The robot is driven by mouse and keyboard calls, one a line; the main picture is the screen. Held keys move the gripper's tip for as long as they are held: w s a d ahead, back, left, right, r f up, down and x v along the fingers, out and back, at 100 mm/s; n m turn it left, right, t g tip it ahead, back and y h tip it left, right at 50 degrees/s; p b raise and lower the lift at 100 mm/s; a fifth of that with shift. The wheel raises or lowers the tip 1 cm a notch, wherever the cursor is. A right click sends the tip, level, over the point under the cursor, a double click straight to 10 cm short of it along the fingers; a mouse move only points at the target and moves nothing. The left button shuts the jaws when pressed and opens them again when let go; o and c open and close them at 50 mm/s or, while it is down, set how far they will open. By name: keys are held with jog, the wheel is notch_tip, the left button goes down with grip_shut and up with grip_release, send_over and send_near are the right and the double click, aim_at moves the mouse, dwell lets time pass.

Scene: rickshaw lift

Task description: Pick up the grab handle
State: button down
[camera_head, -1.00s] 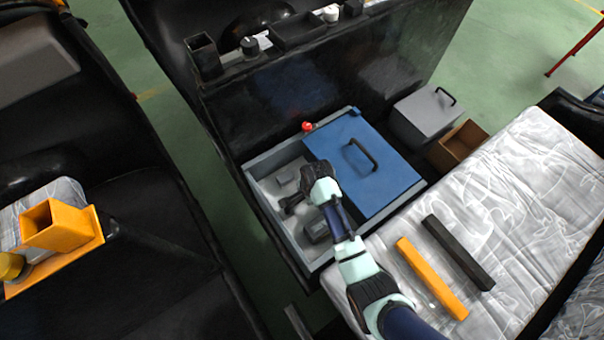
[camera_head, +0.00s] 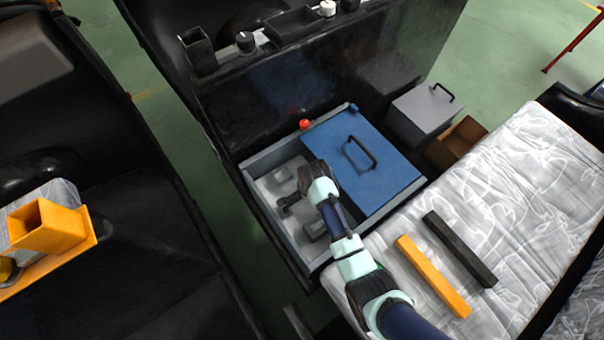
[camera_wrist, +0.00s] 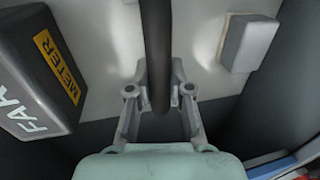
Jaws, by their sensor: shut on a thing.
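The grab handle (camera_wrist: 156,40) is a dark round bar that runs from the top edge of the wrist view down between my fingers. My gripper (camera_wrist: 160,82) is shut on it, with one finger on each side. The bar's upper end is out of that view. In the head view my wrist is over the open part of the grey bin (camera_head: 272,238). A dark bar-like piece (camera_head: 287,206) shows there to the left of my wrist. My arm hides part of the bin, and I cannot tell whether the bar is clear of its floor.
A dark fare meter (camera_wrist: 38,65) lies close on the left, and it shows in the bin (camera_head: 314,231). A pale block (camera_wrist: 248,42) is at the right. The blue lid (camera_head: 375,185) covers the bin's right side. Yellow (camera_head: 432,276) and black (camera_head: 459,248) bars lie on the seat.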

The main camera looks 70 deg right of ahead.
notch_tip(320, 180, up, 20)
jog(key=p, duration=0.9)
